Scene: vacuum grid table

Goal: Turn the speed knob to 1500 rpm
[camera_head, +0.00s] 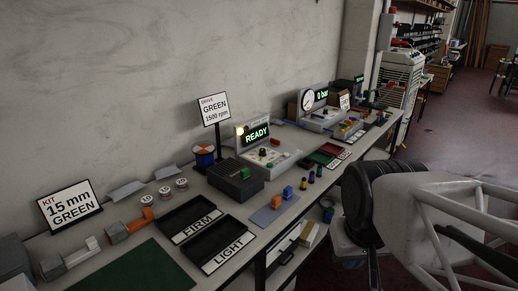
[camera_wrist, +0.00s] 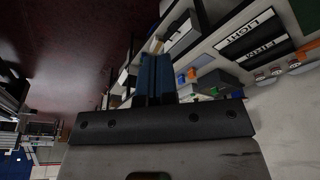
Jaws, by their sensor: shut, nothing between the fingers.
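A grey console (camera_head: 268,155) with a lit green READY display (camera_head: 256,134) stands in the middle of the bench in the head view. Small knobs or buttons sit on its sloped face, too small to tell which is the speed knob. A sign on a post (camera_head: 213,108) behind it reads DRIVE, GREEN, 1500 rpm. My gripper (camera_wrist: 153,75) shows in the wrist view with its fingers together and empty. It is apart from the console, out in front of the bench. The knob cannot be made out in the wrist view.
A sign (camera_head: 68,206) reads KIT 15 mm GREEN.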

